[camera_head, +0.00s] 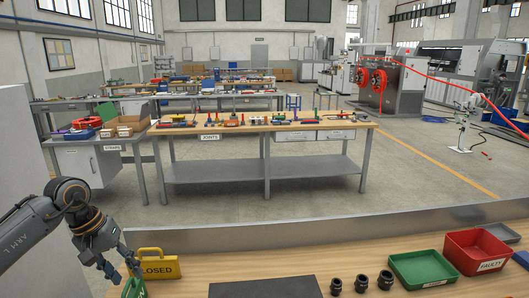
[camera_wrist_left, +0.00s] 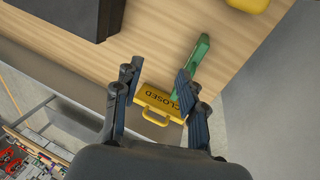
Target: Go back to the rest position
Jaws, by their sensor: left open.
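My left gripper (camera_head: 128,272) is at the lower left of the head view, low by the left end of the wooden table (camera_head: 215,262). It is open, and its two fingers spread apart in the left wrist view (camera_wrist_left: 160,82). A yellow CLOSED sign with a handle (camera_head: 165,265) stands just right of the gripper; in the wrist view the sign (camera_wrist_left: 158,103) shows between the fingers. I cannot tell whether they touch it. A green piece (camera_head: 136,289) is below the gripper; it also shows beside the right finger in the wrist view (camera_wrist_left: 193,62). My right gripper is not in view.
A dark mat (camera_head: 265,288) lies on the table, with black fittings (camera_head: 361,283) to its right. A green tray (camera_head: 422,267) and a red FAULTY bin (camera_head: 475,252) stand further right. A JOINTS workbench (camera_head: 262,128) stands beyond. Bare wood separates the sign and mat.

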